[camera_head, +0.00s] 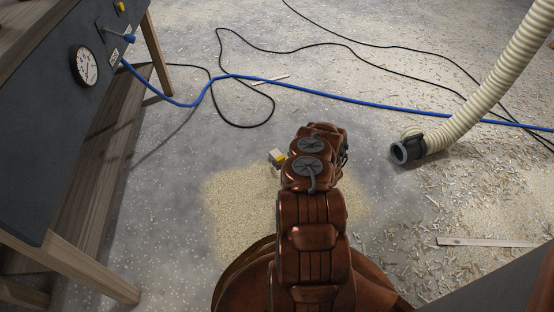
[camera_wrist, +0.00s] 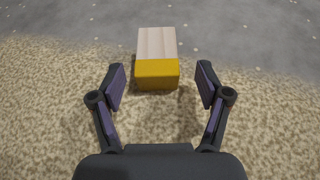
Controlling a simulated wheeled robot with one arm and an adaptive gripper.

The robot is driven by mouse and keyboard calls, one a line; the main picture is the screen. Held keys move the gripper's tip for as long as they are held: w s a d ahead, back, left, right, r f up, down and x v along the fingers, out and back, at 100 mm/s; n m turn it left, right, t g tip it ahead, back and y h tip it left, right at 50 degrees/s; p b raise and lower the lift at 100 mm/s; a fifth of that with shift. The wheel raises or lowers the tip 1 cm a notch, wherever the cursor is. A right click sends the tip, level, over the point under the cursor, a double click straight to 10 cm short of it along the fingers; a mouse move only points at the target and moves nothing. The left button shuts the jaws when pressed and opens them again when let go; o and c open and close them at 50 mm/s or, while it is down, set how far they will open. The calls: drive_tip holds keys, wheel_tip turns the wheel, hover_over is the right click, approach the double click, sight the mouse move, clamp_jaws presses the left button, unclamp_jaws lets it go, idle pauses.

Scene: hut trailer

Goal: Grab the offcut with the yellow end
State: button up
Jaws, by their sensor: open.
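The offcut (camera_wrist: 156,45) is a small pale wood block with a yellow end (camera_wrist: 157,75), lying on the floor in the wrist view. Its yellow end faces my gripper. My gripper (camera_wrist: 160,80) is open, with one finger on each side of the yellow end and a gap to both. The fingers do not touch the block. In the head view the offcut (camera_head: 277,156) shows just left of my arm, partly hidden by it. My gripper is hidden behind my arm there.
A patch of sawdust (camera_head: 235,205) covers the floor around my arm. A blue cable (camera_head: 330,96) and black cables cross behind. A ribbed cream hose (camera_head: 490,80) lies at right. A dark workbench (camera_head: 50,130) stands at left. A wood strip (camera_head: 485,242) lies at lower right.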

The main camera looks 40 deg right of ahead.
sight(276, 155)
drive_tip(key=shift+b+x, duration=1.45)
drive_tip(key=shift+x, duration=0.9)
drive_tip(key=shift+w+a+f, duration=0.1)
drive_tip(key=shift+w+f, duration=0.1)
drive_tip(key=shift+w, duration=0.2)
drive_tip(key=c, duration=1.2)
drive_tip(key=shift+r, duration=0.15)
drive_tip(key=shift+c, duration=0.2)
